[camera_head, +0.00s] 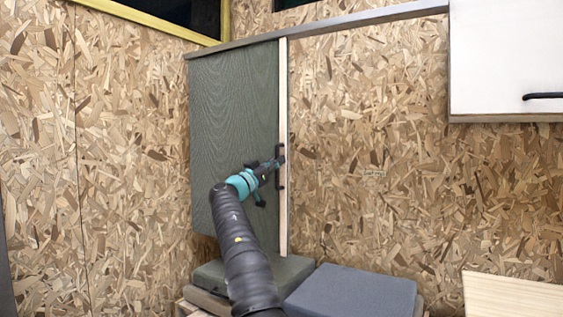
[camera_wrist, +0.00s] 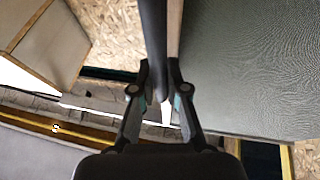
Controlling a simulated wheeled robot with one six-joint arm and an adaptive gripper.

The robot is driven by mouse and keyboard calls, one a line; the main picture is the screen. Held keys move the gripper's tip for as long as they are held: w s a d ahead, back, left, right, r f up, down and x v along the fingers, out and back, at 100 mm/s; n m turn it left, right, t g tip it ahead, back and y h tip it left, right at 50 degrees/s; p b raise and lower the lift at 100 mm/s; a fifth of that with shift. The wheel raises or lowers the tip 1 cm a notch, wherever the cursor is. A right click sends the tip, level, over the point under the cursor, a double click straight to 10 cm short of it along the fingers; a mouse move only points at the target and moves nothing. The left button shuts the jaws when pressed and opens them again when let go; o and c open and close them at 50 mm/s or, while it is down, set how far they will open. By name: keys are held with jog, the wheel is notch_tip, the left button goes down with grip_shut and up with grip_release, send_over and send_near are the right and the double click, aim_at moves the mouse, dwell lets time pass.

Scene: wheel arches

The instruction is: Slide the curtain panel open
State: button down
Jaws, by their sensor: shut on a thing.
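The curtain panel (camera_head: 235,105) is a dark grey-green board hanging from a long rail (camera_head: 340,22), at the left end near the wall corner. A pale wooden strip (camera_head: 283,100) runs down its right edge. A black upright handle (camera_head: 281,180) sits on this strip. My gripper (camera_head: 278,163) is shut on the handle, reaching up from below. In the wrist view the panel (camera_wrist: 245,60) fills the right side, and the dark handle bar (camera_wrist: 153,40) runs between the fingers of my gripper (camera_wrist: 160,82). The fingers hide part of the handle.
A white cabinet (camera_head: 495,60) with a black handle hangs at the upper right. Grey cushions (camera_head: 350,292) lie below the panel, and a pale wooden top (camera_head: 515,295) is at the lower right. The chipboard wall (camera_head: 370,140) right of the panel is bare.

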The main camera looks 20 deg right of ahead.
jog(key=shift+w+a+r+t, duration=0.1)
jog(key=shift+w+a+t, duration=0.1)
jog(key=shift+a+t, duration=0.1)
jog(key=c, duration=1.4)
grip_release()
jog(key=shift+o, duration=1.1)
jog(key=shift+w+a, duration=0.1)
jog(key=shift+w, duration=0.05)
jog(key=shift+d, duration=0.4)
jog(key=v, duration=1.2)
jog(key=shift+a, duration=0.2)
